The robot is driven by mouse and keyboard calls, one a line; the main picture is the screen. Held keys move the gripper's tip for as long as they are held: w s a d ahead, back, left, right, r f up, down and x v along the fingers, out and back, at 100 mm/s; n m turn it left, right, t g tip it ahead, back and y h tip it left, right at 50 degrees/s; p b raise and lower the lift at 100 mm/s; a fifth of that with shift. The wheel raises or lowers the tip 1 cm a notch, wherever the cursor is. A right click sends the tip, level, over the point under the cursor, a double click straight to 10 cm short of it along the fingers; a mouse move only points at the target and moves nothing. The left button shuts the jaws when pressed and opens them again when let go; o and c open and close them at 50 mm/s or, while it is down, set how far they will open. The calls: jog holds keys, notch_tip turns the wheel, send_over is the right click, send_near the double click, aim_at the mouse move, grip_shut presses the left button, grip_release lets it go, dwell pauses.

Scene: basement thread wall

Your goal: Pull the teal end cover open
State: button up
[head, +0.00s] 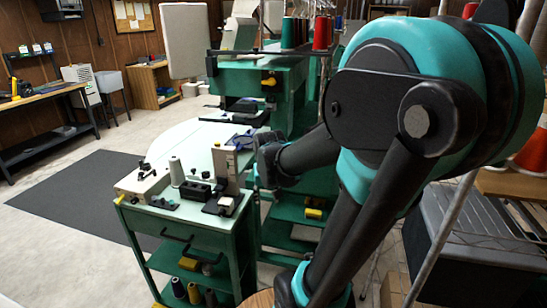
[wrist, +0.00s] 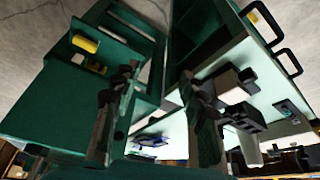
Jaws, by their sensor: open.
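The teal-green machine (head: 245,82) stands behind the cart in the head view. I cannot tell for sure which of its panels is the end cover. In the wrist view a broad green panel (wrist: 45,100) fills the left side, and a smaller green panel shows behind the fingers. My gripper (head: 266,165) is beside the cart's right edge in the head view, in front of the machine, with its fingertips hard to make out. In the wrist view my gripper (wrist: 158,90) has its two dark fingers spread apart, with nothing visibly held between them.
A green cart (head: 190,240) stands close left of my gripper, with a thread cone (head: 176,172), a black block and an upright fixture (head: 226,175) on top. Thread cones (head: 321,33) stand on the machine. A dark mat (head: 85,195) lies on open floor at left.

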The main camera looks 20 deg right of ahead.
jog(key=w+d+r+m+h, duration=0.1)
jog(key=w+d+r+m, duration=0.15)
jog(key=w+r, duration=0.65)
jog(key=w+d+r+m+h, duration=0.15)
jog(key=w+d+r, duration=0.25)
jog(key=w+r, duration=0.45)
jog(key=a+x, duration=0.1)
jog(key=x, duration=1.8)
jog(key=shift+w+f+m+y, duration=0.25)
jog(key=shift+w+m+y, duration=0.05)
jog(key=shift+y, duration=0.05)
jog(key=shift+a, duration=0.15)
grip_shut()
